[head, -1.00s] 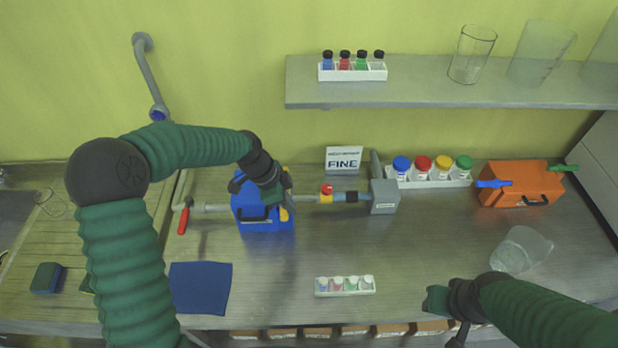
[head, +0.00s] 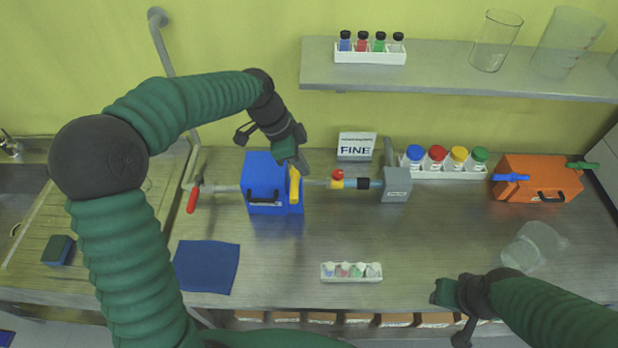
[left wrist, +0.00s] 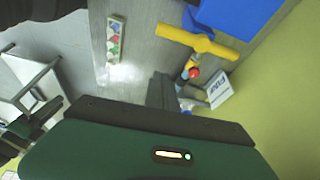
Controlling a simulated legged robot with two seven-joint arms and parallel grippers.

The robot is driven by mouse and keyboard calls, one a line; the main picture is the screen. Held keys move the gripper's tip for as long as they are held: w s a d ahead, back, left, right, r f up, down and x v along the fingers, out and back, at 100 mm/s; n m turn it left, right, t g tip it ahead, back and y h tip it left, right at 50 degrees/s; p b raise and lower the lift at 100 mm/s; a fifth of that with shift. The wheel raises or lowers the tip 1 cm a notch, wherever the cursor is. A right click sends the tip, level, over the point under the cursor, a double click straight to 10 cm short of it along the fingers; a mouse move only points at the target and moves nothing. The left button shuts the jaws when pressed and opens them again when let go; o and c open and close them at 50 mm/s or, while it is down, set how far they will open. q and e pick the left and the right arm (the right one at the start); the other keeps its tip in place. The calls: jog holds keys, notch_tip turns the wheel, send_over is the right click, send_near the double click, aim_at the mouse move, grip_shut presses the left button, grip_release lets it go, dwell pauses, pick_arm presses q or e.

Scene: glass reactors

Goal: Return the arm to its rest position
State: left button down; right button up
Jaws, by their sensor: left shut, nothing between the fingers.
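My left gripper (head: 299,164) is shut and empty. In the head view it hangs beside the upper right of the blue box (head: 262,185), next to the box's yellow handle (head: 294,185). In the left wrist view its dark fingers (left wrist: 163,93) point toward the bench, with the yellow handle (left wrist: 197,43) and the blue box (left wrist: 240,15) beyond them. My right gripper (head: 446,292) is over the front right of the bench, and its jaws are not clear.
A pipe with a red valve (head: 337,180) runs from the blue box to a grey box (head: 396,184). A vial rack (head: 351,272), a blue cloth (head: 206,266) and a clear beaker (head: 533,247) lie around the front. An orange case (head: 538,178) stands right. A shelf (head: 450,70) holds glassware.

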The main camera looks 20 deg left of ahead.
pick_arm(q)
jog(key=shift+a+r, duration=0.3)
jog(key=shift+a, duration=0.05)
jog(key=shift+w, duration=0.1)
jog(key=s+f+n+t+y+b, duration=0.1)
jog(key=s+f+n+y+b, duration=0.2)
jog(key=s+f+n+b, duration=0.4)
jog(key=shift+s+f+n+y, duration=0.3)
jog(key=shift+s+f+n, duration=2.9)
jog(key=shift+s+f, duration=2.05)
jog(key=shift+s+d+r, duration=0.15)
jog(key=shift+s+r, duration=0.4)
